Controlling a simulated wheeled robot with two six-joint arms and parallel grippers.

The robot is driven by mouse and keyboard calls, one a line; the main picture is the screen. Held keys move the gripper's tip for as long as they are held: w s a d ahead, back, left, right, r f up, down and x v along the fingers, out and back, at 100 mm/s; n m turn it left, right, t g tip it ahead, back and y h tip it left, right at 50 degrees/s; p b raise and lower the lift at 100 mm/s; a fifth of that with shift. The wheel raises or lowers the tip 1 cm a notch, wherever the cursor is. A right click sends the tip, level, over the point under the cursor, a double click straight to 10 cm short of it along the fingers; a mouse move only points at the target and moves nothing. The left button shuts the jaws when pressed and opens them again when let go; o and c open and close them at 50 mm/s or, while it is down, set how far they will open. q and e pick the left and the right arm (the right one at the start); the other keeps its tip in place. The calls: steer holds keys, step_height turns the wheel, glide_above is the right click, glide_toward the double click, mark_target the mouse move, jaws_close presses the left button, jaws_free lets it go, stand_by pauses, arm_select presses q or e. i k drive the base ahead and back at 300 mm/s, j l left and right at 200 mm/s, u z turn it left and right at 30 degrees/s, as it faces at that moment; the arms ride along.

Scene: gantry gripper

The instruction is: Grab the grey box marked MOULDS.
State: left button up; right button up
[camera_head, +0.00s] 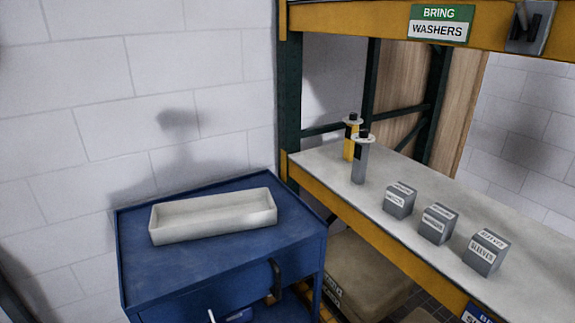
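Three small grey boxes with white labels stand in a row on the shelf at the right. They are the left box (398,203), the middle box (436,227) and the right box (484,257). Each carries lettering on its top and front, but it is too small and blurred for me to tell which one reads MOULDS. The boxes stand apart from each other, upright, with nothing touching them. Neither of my grippers is in view.
A yellow bottle (350,148) and a grey bottle (360,165) stand behind the boxes. A sign (440,23) on the upper beam reads BRING WASHERS. A blue cabinet (150,275) at the left bears an empty-looking pale tray (212,230). A dark shelf post (290,100) stands between.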

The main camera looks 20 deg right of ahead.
mark_target(400, 199)
steer(key=z, duration=1.45)
